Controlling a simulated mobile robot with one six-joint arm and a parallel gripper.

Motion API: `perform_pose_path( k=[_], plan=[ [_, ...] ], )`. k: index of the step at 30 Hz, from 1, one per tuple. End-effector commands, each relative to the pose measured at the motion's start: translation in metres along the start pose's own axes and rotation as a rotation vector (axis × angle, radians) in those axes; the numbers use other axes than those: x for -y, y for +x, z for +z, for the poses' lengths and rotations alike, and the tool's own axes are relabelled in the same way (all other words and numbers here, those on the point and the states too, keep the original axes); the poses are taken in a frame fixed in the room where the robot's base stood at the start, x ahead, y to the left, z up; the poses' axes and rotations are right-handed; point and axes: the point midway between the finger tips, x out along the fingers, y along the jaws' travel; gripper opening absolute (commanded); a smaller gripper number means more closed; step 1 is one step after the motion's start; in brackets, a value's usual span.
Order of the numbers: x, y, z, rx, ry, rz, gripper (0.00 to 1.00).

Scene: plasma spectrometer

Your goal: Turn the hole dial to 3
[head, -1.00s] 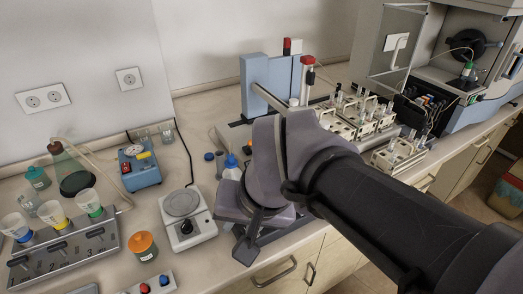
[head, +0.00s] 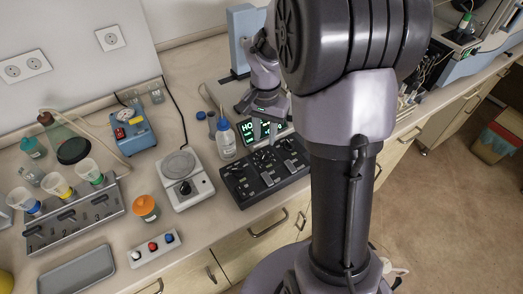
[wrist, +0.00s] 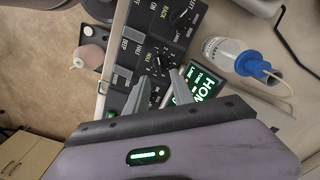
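The black control panel (head: 238,186) lies on the bench, with a row of dials and switches. In the wrist view, the panel (wrist: 122,62) carries labels such as RACK, HOLE and DEEP. The hole dial (wrist: 160,61) is a dark knob beside the HOLE label, with white marks around it. I cannot read its setting. My gripper (wrist: 159,76) is open and empty, its two fingertips apart near the hole dial. In the head view, my gripper (head: 264,141) hangs over the panel's back edge, in front of the green-lettered display (head: 276,130). The display also shows in the wrist view (wrist: 205,86).
A wash bottle (head: 226,141) stands close to the panel's left; its blue cap (wrist: 247,63) shows in the wrist view. A white scale-like device (head: 186,187) and a small button box (head: 153,249) are further left. My arm covers the panel's right side.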

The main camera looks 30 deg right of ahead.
Motion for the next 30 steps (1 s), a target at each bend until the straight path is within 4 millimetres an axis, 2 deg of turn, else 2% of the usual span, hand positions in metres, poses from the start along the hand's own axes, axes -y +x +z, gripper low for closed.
perform_pose_path(
  k=[1,3,9,19,20,24,30],
  plan=[
    [0.0,0.021,0.001,0.004,0.0,0.002,0.29],
    [0.0,0.039,0.001,0.003,-0.001,0.002,0.29],
    [0.0,0.071,0.001,0.002,-0.001,0.0,0.29],
    [0.0,0.076,0.0,0.0,-0.001,-0.001,0.29],
    [0.0,0.076,0.0,0.0,-0.001,-0.001,0.27],
    [0.0,0.076,0.0,0.0,-0.001,-0.001,0.0],
    [0.0,0.076,0.001,0.0,-0.001,-0.001,0.0]
  ],
)
